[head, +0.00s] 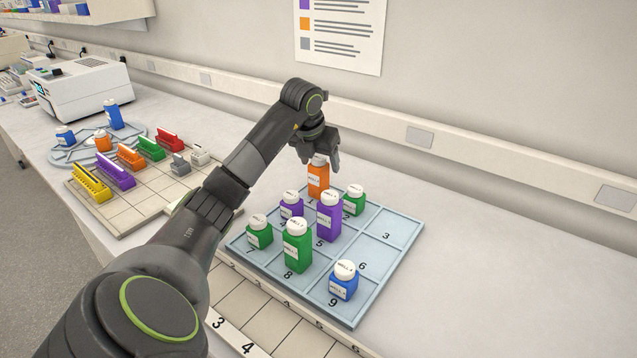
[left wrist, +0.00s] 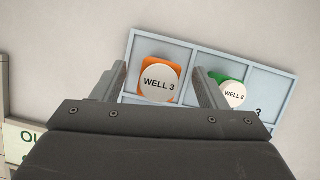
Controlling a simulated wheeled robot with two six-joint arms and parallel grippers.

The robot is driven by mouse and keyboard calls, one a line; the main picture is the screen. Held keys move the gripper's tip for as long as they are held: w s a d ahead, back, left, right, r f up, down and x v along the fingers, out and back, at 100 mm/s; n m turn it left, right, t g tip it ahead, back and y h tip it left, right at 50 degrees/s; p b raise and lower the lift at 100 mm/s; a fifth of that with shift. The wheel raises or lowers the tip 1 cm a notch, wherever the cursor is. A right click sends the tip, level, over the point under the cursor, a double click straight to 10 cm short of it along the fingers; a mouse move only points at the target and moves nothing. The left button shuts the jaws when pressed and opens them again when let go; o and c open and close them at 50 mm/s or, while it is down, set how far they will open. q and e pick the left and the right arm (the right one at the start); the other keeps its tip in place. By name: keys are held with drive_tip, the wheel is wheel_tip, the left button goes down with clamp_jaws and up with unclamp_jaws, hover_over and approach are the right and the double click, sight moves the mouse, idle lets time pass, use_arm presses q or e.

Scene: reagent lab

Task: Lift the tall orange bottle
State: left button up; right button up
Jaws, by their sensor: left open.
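The tall orange bottle (head: 318,181) stands upright at the back of the blue-grey numbered tray (head: 398,248), with a white cap. In the left wrist view its cap reads "WELL 3" (left wrist: 158,83). My left gripper (head: 319,160) is over the bottle from above, its fingers at cap height. In the left wrist view the open fingers (left wrist: 160,85) are on either side of the cap, with visible gaps. The right finger is between the orange bottle and a short green bottle (left wrist: 233,92). My right gripper is not in view.
The short green bottle (head: 354,200) stands close to the right of the orange one. Purple bottles (head: 329,220) (head: 291,206), green bottles (head: 297,250) (head: 259,235) and a blue bottle (head: 344,284) share the tray. Colored racks (head: 116,177) stand at left. The right counter is clear.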

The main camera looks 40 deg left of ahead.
use_arm(q)
drive_tip(key=c, duration=1.4)
